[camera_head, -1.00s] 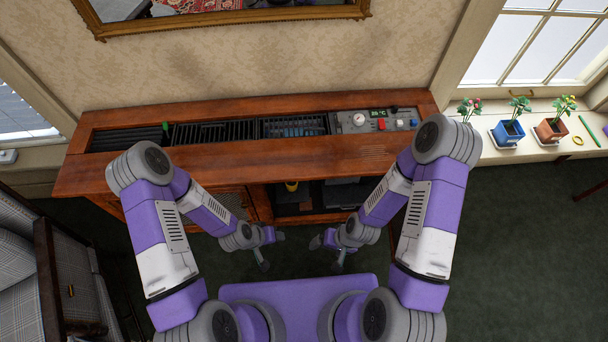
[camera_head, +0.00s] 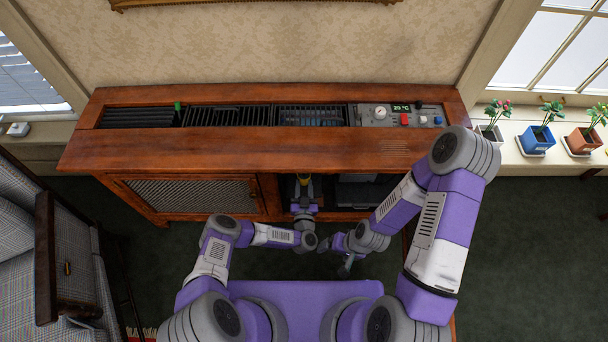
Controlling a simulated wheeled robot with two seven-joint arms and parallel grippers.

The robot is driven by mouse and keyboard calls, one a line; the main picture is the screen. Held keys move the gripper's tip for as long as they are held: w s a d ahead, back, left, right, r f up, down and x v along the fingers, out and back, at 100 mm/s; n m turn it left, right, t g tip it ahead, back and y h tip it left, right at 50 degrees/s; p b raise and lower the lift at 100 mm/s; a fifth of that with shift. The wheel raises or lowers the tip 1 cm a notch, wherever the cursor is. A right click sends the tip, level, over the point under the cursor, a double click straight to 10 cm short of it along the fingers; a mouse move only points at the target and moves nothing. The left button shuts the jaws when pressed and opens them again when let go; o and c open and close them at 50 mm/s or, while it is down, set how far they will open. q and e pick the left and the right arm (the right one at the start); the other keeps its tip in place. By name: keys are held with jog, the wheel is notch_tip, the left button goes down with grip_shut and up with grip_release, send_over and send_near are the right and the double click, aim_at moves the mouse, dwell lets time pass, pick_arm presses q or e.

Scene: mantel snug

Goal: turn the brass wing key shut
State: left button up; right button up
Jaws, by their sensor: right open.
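A small yellow, brass-coloured piece (camera_head: 303,178) shows inside the open compartment of the wooden cabinet (camera_head: 270,142). It may be the wing key, but it is too small to make out its shape or how it is turned. My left gripper (camera_head: 303,184) reaches into the compartment, right at this piece, and partly covers it. I cannot tell whether its fingers touch it or are closed. My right gripper (camera_head: 347,266) is open and empty, low in front of the cabinet, apart from it.
The cabinet top holds dark grilles (camera_head: 227,116), a green tab (camera_head: 177,106) and a control panel (camera_head: 402,115) with a dial and a red button. A mesh door (camera_head: 190,192) is left of the compartment. Potted plants (camera_head: 536,140) stand on the right sill. A plaid chair (camera_head: 85,240) is at left.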

pick_arm(q)
jog(key=shift+w+b, duration=0.8)
jog(key=shift+w, duration=2)
grip_shut()
